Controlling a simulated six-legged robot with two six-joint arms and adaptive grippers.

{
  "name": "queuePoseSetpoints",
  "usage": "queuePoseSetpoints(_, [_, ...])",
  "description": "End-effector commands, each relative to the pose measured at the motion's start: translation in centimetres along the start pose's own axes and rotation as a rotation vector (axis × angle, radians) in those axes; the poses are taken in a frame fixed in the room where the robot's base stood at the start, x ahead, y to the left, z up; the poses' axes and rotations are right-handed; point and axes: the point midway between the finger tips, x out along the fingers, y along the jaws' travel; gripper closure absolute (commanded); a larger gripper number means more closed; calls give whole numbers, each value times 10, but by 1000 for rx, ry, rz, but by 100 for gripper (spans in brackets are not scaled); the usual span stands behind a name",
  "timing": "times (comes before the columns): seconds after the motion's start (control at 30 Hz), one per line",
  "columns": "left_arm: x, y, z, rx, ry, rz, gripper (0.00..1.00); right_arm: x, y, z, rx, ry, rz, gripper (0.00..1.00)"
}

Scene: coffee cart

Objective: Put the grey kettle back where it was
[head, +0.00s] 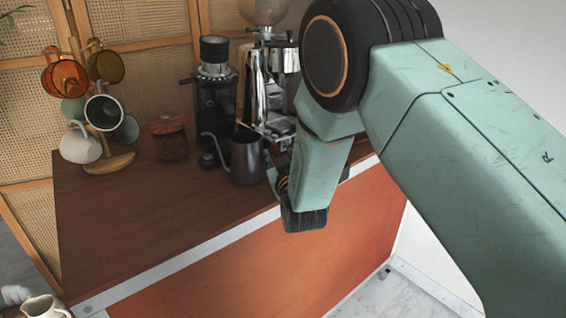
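The grey kettle (246,159) stands upright on the brown top of the coffee cart (165,215), near its right-hand part. Its thin curved spout points left. My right gripper (277,171) is just to the right of the kettle, on its handle side. The fingers are small, dark and partly hidden by my own wrist, and the handle is mostly hidden too. I cannot tell whether the fingers are around the handle or only beside it. My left gripper is not in view.
A black grinder (214,88) and a chrome coffee machine (266,88) stand behind the kettle. A jar with a wooden lid (170,142) stands to the left. A mug tree (112,162) holds several mugs. A cream pitcher (45,309) is at bottom left. The cart's front left top is clear.

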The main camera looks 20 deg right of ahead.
Motion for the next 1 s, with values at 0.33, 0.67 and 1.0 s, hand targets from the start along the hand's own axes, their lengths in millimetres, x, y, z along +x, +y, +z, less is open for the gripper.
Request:
queuePoseSetpoints(0.33, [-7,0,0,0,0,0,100,-59,0,-1,-3,-2,-2,60])
queuePoseSetpoints(0.67, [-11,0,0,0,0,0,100,-108,0,-1,-2,0,-1,60])
queuePoseSetpoints(1.0, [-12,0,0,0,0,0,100,-116,0,1,1,-5,-1,60])
